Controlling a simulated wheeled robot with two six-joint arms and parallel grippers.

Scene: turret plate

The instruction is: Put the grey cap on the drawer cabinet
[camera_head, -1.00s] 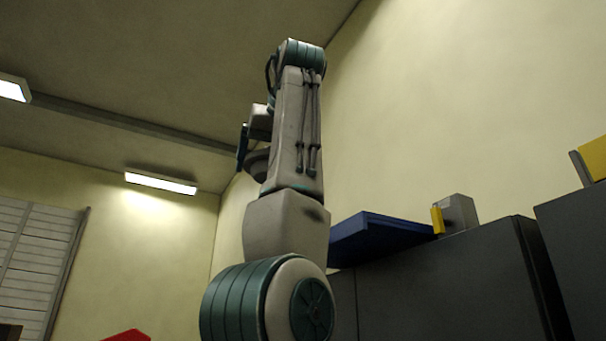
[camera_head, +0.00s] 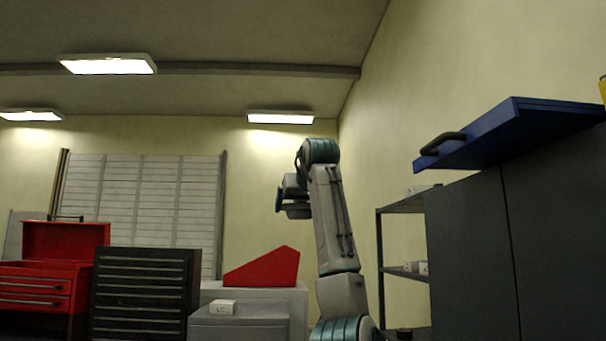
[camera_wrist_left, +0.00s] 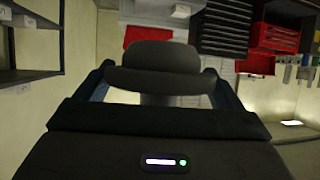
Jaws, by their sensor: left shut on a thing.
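My left gripper (camera_head: 280,201) is raised at mid-picture in the head view, at the end of my upright arm. In the left wrist view its two fingers (camera_wrist_left: 155,83) are shut on the dark grey rounded cap (camera_wrist_left: 150,57), one on each side. In the head view the cap shows only as a small grey shape (camera_head: 296,212) by the fingers. A black drawer cabinet (camera_head: 146,292) stands lower left in the head view, well apart from the gripper; it also shows in the wrist view (camera_wrist_left: 225,28). My right gripper is not in view.
A red toolbox (camera_head: 62,283) stands left of the black cabinet. Right of it are a grey cabinet (camera_head: 240,325) with a small white box (camera_head: 222,307), and a red wedge (camera_head: 262,270). A shelf (camera_head: 400,207) and dark lockers (camera_head: 470,255) with a blue case (camera_head: 510,133) stand right.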

